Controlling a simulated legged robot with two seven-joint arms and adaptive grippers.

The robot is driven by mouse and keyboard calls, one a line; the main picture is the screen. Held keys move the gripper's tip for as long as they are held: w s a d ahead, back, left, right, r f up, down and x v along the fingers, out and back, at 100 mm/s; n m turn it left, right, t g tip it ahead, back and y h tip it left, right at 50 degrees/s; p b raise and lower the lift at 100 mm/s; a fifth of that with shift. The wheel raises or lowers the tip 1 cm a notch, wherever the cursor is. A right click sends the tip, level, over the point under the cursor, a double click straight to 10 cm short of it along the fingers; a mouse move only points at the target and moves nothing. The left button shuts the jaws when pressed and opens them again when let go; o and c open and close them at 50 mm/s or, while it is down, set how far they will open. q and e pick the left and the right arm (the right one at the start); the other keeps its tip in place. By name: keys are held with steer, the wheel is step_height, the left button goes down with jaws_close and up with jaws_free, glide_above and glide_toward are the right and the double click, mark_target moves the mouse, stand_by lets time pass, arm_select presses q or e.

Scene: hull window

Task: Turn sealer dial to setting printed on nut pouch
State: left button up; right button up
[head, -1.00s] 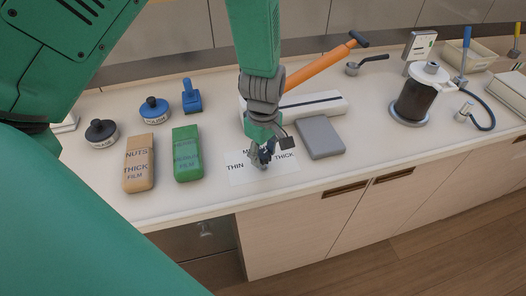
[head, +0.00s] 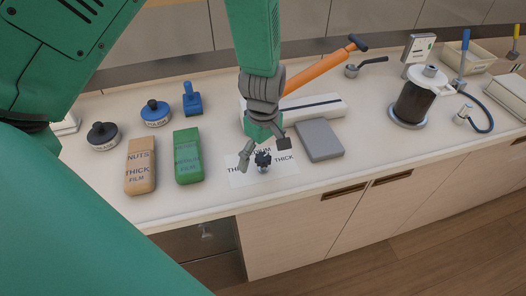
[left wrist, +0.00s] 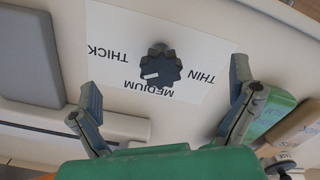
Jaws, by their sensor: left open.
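The tan nut pouch (head: 140,167) lies at the left of the counter; its print reads NUTS, THICK FILM. The dark sealer dial (head: 263,160) sits on a white card (head: 285,171) marked THIN, MEDIUM and THICK. In the left wrist view the dial (left wrist: 161,67) shows whole, its pale mark toward the side between MEDIUM and THICK; its exact setting is hard to tell. My left gripper (head: 264,151) is open just above the dial, fingers spread to either side, apart from it. In the left wrist view the gripper (left wrist: 163,92) holds nothing. My right gripper is out of view.
A green pouch (head: 187,157) lies beside the tan one. A grey block (head: 319,139) is right of the card. Behind is a white sealer bar (head: 320,107) with an orange lever (head: 318,74). The counter's front edge is close to the card.

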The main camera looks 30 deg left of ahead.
mark_target(263, 157)
arm_select(q)
step_height(263, 157, up, 4)
steer(key=p, duration=0.3)
steer(key=shift+r+p, duration=0.85)
steer(key=shift+r, duration=0.1)
steer(key=shift+f, duration=0.1)
